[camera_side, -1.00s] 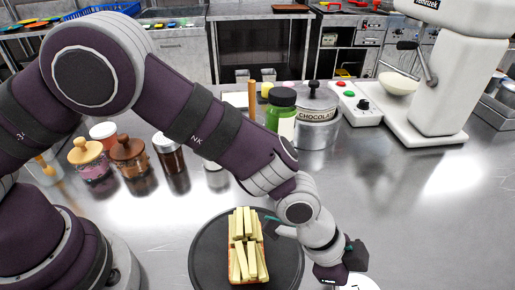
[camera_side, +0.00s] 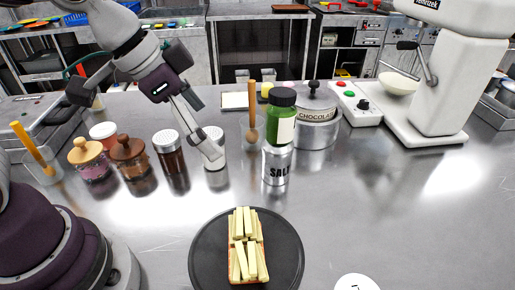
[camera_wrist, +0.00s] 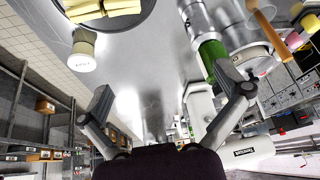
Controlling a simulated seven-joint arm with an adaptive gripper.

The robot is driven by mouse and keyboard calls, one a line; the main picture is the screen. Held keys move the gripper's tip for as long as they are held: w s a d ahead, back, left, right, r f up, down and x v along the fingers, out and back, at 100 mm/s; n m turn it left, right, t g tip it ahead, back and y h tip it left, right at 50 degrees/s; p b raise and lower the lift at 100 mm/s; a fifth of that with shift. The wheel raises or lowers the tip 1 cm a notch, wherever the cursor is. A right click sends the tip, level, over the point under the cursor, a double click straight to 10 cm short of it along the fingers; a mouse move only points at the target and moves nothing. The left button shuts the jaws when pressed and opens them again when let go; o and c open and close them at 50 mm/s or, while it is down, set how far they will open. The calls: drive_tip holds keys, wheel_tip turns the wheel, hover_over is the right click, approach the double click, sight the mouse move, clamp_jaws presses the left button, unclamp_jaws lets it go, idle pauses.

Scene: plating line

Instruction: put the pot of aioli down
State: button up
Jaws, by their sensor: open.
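A pot with a round white lid (camera_side: 357,284) stands on the steel counter at the bottom edge of the side view, partly cut off. I take it for the aioli; its label is unreadable. In the wrist view the same pale pot (camera_wrist: 82,50) stands beside the dark round plate. My gripper (camera_side: 203,128) is well away, towards the back left, by the shakers. Its two fingers (camera_wrist: 170,95) are spread wide in the wrist view with nothing between them.
The dark plate (camera_side: 207,250) holds stacked pale sticks. Several jars (camera_side: 128,160) are at left. The mixer (camera_side: 435,75) is at back right. Counter right of the plate is largely clear.

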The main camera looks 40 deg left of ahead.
drive_tip(key=s+a+n+y, duration=0.2)
drive_tip(key=s+a+n, duration=0.3)
drive_tip(key=a, duration=0.3)
drive_tip(key=shift+s+a+r+n+t+y, duration=0.3)
drive_tip(key=shift+s+r+n, duration=0.1)
drive_tip(key=shift+n, duration=0.3)
